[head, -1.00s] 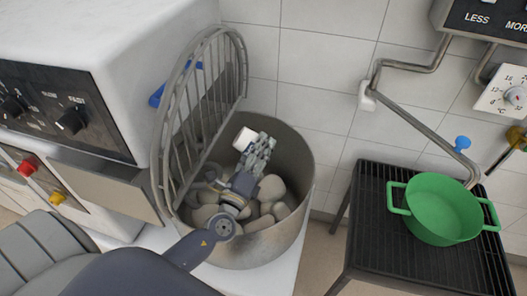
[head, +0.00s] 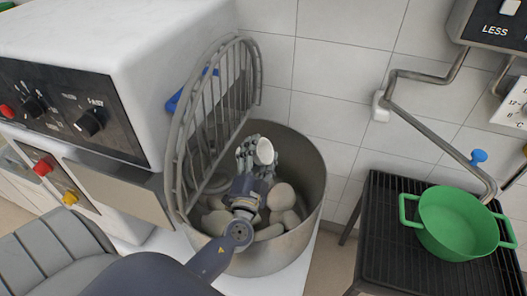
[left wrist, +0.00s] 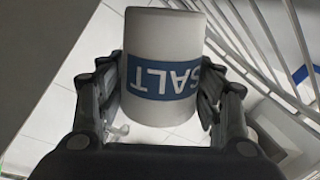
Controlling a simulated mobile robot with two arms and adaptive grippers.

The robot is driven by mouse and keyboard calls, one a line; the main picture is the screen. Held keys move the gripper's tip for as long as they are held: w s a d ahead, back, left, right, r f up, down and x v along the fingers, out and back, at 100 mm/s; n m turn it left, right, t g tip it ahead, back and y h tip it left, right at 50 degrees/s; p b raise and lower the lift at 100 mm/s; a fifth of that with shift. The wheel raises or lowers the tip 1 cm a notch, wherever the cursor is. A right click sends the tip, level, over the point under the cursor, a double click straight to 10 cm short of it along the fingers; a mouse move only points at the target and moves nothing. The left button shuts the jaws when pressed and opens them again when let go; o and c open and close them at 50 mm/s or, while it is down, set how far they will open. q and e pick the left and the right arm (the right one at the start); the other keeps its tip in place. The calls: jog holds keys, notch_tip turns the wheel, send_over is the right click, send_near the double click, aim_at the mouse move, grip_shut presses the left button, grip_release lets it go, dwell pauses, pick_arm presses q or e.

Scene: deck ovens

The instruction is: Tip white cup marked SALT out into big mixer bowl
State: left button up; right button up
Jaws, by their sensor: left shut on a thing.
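The white cup (head: 265,151) is held by my left gripper (head: 258,158) over the big mixer bowl (head: 318,200). In the left wrist view the cup (left wrist: 165,60) carries a blue band reading SALT, upside down in the picture, and sits between the two fingers (left wrist: 165,100). In the head view its round end faces up and toward the camera; I cannot tell whether it is open or whether anything is inside. Several pale rounded lumps (head: 282,197) lie in the bowl below the gripper. My right gripper is not in view.
A raised wire guard (head: 213,115) stands along the left side of the bowl, close to my left arm. A green pot (head: 455,222) sits on a black grate (head: 385,240) at the right.

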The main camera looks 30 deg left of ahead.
pick_arm(q)
jog(key=n, duration=0.1)
jog(key=n+p, duration=0.1)
jog(key=n, duration=0.1)
jog(key=shift+s+a+r+y, duration=0.1)
jog(key=shift+a+r+y, duration=0.2)
jog(key=shift+a, duration=0.05)
jog(key=shift+n+g, duration=0.4)
jog(key=shift+n, duration=0.6)
jog(key=n, duration=0.1)
jog(key=r+n, duration=0.1)
jog(key=shift+d+r+n+g, duration=0.1)
jog(key=shift+r+n+g, duration=0.2)
jog(key=shift+r+n, duration=0.35)
jog(key=shift+n, duration=0.35)
jog(key=r+n+p, duration=0.1)
jog(key=n, duration=0.1)
jog(key=shift+d+r+n+g, duration=0.1)
jog(key=shift+r+n+g, duration=0.05)
jog(key=shift+n+g, duration=0.2)
jog(key=shift+n, duration=0.25)
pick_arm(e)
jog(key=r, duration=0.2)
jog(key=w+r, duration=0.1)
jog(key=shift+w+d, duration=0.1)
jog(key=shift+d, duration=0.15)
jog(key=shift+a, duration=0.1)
